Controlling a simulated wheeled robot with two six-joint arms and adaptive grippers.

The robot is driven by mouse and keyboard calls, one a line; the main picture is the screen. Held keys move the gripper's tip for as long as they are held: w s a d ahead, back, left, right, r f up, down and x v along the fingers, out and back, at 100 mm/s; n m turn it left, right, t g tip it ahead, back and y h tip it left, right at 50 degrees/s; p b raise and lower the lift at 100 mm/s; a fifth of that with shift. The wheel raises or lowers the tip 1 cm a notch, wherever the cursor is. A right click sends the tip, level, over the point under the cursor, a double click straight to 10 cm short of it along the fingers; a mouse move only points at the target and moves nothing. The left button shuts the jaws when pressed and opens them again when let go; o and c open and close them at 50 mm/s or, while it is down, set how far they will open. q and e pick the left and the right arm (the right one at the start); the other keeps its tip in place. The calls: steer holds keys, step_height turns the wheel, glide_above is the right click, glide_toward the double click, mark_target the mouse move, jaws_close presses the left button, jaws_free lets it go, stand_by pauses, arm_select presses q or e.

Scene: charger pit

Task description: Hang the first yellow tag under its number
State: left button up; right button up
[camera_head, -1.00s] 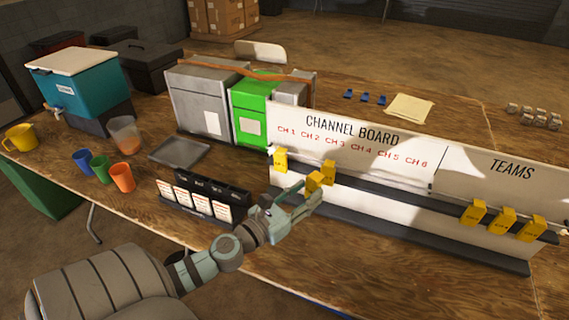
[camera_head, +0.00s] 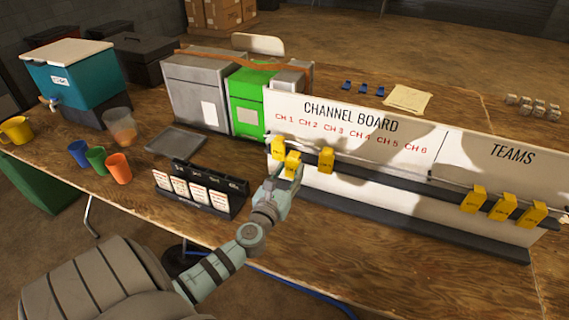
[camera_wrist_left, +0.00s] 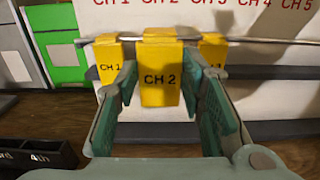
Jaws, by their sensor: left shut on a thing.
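My left gripper (camera_head: 290,173) is shut on the yellow CH 2 tag (camera_head: 291,163), whose label faces me in the left wrist view (camera_wrist_left: 160,75). The tag is upright, in front of the channel board (camera_head: 390,155), between the CH 1 tag (camera_head: 277,149) and another yellow tag (camera_head: 326,159) whose label ends in 3. Those two hang on the board's rail (camera_wrist_left: 260,43). The held tag's top covers the rail in the wrist view; I cannot tell whether it touches it. Red numbers CH 1 to CH 6 run above the rail. My right gripper is not in view.
The teams board (camera_head: 500,160) at the right has yellow tags (camera_head: 473,199) on its rail. A black card holder (camera_head: 200,195) stands left of my gripper. A green box (camera_head: 247,105) and grey cases stand behind. The front right of the table is clear.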

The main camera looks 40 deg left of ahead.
arm_select(q)
steer(key=b+x, duration=0.1)
steer(key=x, duration=0.5)
steer(key=shift+w, duration=0.15)
steer(key=shift+w+a+f+b, duration=0.2)
steer(key=shift+w+a+b, duration=0.15)
steer(key=shift+w, duration=0.3)
jaws_close()
steer(key=shift+d+f+b, duration=0.1)
steer(key=shift+f+b, duration=0.4)
steer(key=shift+f, duration=0.05)
steer(key=o, duration=1.3)
jaws_free()
